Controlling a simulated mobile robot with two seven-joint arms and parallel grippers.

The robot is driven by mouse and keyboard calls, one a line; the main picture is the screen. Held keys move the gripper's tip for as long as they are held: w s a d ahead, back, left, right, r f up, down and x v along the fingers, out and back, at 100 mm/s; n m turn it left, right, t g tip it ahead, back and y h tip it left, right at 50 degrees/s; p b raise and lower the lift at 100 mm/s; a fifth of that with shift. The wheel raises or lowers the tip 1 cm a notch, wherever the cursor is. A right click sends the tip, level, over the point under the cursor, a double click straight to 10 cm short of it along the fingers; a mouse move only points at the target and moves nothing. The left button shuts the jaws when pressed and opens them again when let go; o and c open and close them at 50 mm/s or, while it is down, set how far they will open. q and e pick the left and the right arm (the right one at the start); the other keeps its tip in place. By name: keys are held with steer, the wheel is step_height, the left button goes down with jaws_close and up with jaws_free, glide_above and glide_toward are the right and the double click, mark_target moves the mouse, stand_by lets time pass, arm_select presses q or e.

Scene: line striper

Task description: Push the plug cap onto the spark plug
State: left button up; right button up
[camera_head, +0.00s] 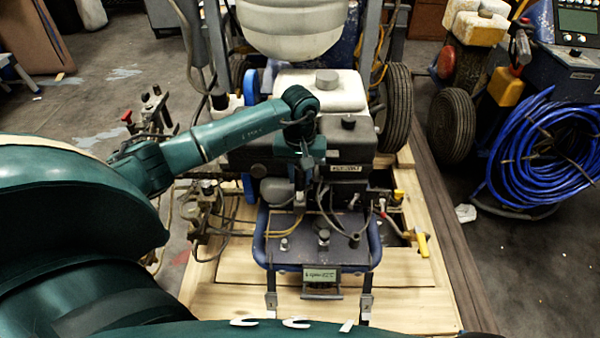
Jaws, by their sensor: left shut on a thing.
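My left arm reaches in from the left, and its gripper (300,188) points down at the front of the engine (347,155). It is shut on a small dark piece, which looks like the plug cap (299,203). The fingers and wrist cover most of it. Thin dark leads run close beside the gripper on its right. The spark plug cannot be made out; it may be hidden behind the gripper or the engine parts. I cannot tell whether the cap touches the plug. My right gripper is not in view.
The line striper's dark deck (318,230) with its blue tube frame lies in front of the engine. Hoses and fittings (207,208) crowd the left side. A yellow-handled valve (422,244) is at the right. A coiled blue hose (545,150) hangs further right.

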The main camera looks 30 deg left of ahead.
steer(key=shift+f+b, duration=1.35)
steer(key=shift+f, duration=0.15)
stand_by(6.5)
